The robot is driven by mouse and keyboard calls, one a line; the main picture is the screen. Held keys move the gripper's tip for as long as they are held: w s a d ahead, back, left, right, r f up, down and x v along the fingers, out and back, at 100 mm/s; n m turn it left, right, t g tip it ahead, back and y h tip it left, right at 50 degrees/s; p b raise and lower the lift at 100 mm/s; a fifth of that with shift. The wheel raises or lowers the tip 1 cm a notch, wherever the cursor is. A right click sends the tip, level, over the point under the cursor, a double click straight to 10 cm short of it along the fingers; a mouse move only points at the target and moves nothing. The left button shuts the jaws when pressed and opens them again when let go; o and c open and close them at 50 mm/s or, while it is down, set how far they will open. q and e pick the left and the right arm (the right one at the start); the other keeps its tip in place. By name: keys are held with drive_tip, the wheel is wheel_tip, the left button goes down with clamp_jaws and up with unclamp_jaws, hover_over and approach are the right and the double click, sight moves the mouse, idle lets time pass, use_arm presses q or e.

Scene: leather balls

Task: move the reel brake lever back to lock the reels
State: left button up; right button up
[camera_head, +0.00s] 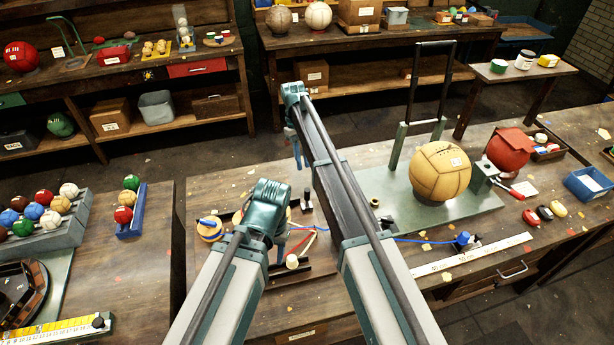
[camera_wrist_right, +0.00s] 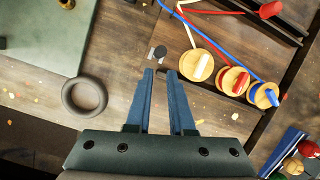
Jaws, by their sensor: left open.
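In the right wrist view, three wooden reels carry white (camera_wrist_right: 202,66), red (camera_wrist_right: 236,82) and blue (camera_wrist_right: 265,95) thread. A small dark knob (camera_wrist_right: 159,52), perhaps the brake lever's top, appears just beyond my right fingertips; contact cannot be told. My right gripper (camera_wrist_right: 160,72) has its blue fingers slightly apart with nothing between them.
A green plate (camera_head: 393,210) with a large tan ball (camera_head: 440,171) and upright frame (camera_head: 411,120) stands right of the reels. A white ruler (camera_head: 472,255) lies in front. A dark ring (camera_wrist_right: 84,95) is left of my right fingers. A ball rack (camera_head: 45,236) is at left.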

drive_tip(key=s+d+f+n+y, duration=0.1)
drive_tip(key=s+d+n, duration=0.1)
drive_tip(key=s+d+f+n+t+y+b, duration=0.1)
drive_tip(key=s+n, duration=0.1)
drive_tip(key=s+d+f+n+t+y+b, duration=0.1)
drive_tip(key=s+d+n, duration=0.1)
drive_tip(key=shift+s+d+f+n+y, duration=0.2)
drive_tip(key=shift+s+d+n+y, duration=0.1)
drive_tip(key=shift+s+d+y, duration=0.1)
clamp_jaws()
drive_tip(key=s+d+n+t+y+b, duration=0.1)
drive_tip(key=s+n, duration=0.1)
drive_tip(key=s+d+n+t+y+b, duration=0.1)
drive_tip(key=s+n, duration=0.1)
drive_tip(key=s+d+n+t+y+b, duration=0.1)
drive_tip(key=n+t, duration=0.1)
drive_tip(key=n, duration=0.1)
drive_tip(key=shift+s+d+f, duration=0.1)
drive_tip(key=shift+s+d, duration=0.3)
drive_tip(key=shift+s+d+r+n+t+y+b, duration=0.4)
drive_tip(key=shift+s+d+n+t+y, duration=0.15)
drive_tip(key=shift+n, duration=0.45)
